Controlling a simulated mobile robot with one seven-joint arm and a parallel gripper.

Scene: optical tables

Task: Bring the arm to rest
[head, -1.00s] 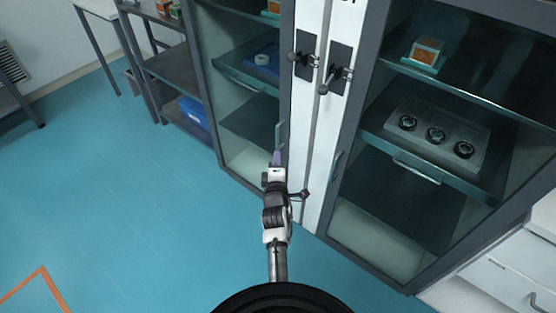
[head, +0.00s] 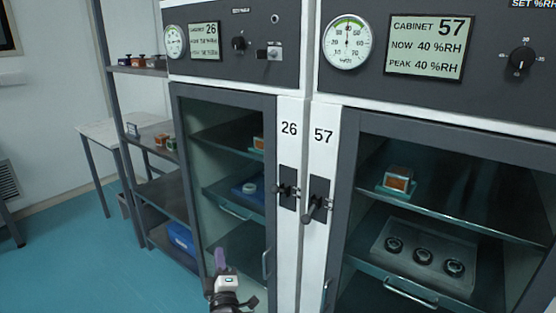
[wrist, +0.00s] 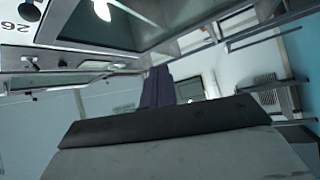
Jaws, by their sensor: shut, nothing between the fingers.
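My gripper (head: 220,262) shows at the bottom of the head view, in front of the lower part of the cabinet 26 door. Its purple fingers point up and are shut with nothing seen between them. In the wrist view the fingers (wrist: 158,88) stand together in the middle, above the dark edge of the gripper body. Most of my arm is out of the head view below.
Cabinet 26 (head: 287,215) and cabinet 57 (head: 348,150) stand close ahead, glass doors shut, with latch handles (head: 314,208) sticking out. An open shelf rack (head: 170,197) and a white table (head: 100,130) are to the left. Blue floor (head: 75,255) at left is clear.

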